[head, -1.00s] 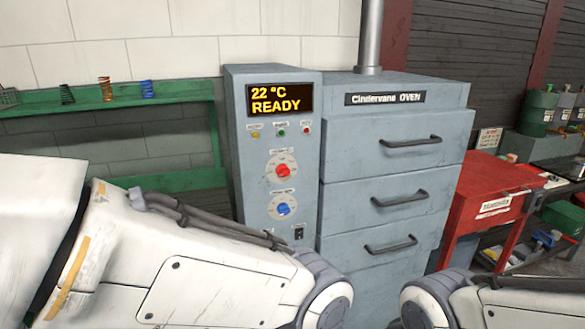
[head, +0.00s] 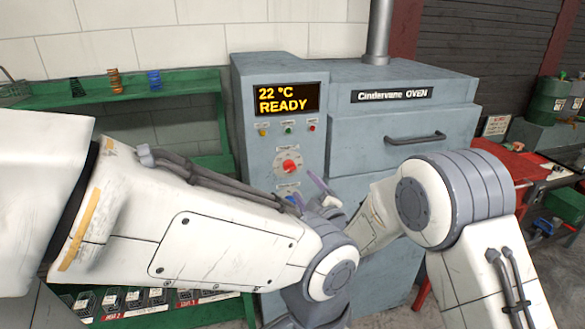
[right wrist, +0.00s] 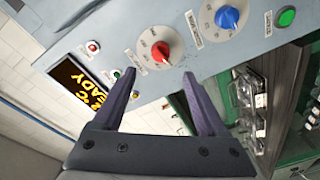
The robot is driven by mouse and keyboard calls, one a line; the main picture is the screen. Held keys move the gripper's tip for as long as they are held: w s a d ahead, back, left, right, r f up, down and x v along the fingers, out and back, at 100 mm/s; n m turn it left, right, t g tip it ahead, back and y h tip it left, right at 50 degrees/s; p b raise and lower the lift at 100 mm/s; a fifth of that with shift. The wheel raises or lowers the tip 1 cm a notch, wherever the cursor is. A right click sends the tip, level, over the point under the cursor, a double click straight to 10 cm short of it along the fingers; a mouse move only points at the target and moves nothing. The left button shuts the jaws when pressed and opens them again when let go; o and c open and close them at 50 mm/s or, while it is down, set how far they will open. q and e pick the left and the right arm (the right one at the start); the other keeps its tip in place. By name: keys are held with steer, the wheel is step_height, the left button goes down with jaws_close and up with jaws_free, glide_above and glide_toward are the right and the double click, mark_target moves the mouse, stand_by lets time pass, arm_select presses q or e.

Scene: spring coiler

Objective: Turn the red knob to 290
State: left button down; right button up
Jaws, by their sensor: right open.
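The red knob (head: 289,166) is on a white dial on the grey oven's control panel, below the display, which reads 22 °C READY. In the right wrist view the red knob (right wrist: 160,52) lies ahead of and between the fingertips, apart from them. My right gripper (head: 309,194) is open and empty, in front of the panel, a little below and right of the knob. Its two purple fingers also show in the right wrist view (right wrist: 160,84). The knob's setting is too small to read. My left gripper is not in view; only its arm shows.
A blue knob (right wrist: 228,17) sits next to the red one, mostly hidden in the head view. Small buttons (head: 289,129) line the panel under the display. A green shelf (head: 200,90) with springs stands left.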

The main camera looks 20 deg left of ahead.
mark_target(291, 169)
steer(key=p+x, duration=0.3)
steer(key=x, duration=0.5)
steer(key=shift+p+x, duration=0.3)
steer(key=shift+x, duration=0.6)
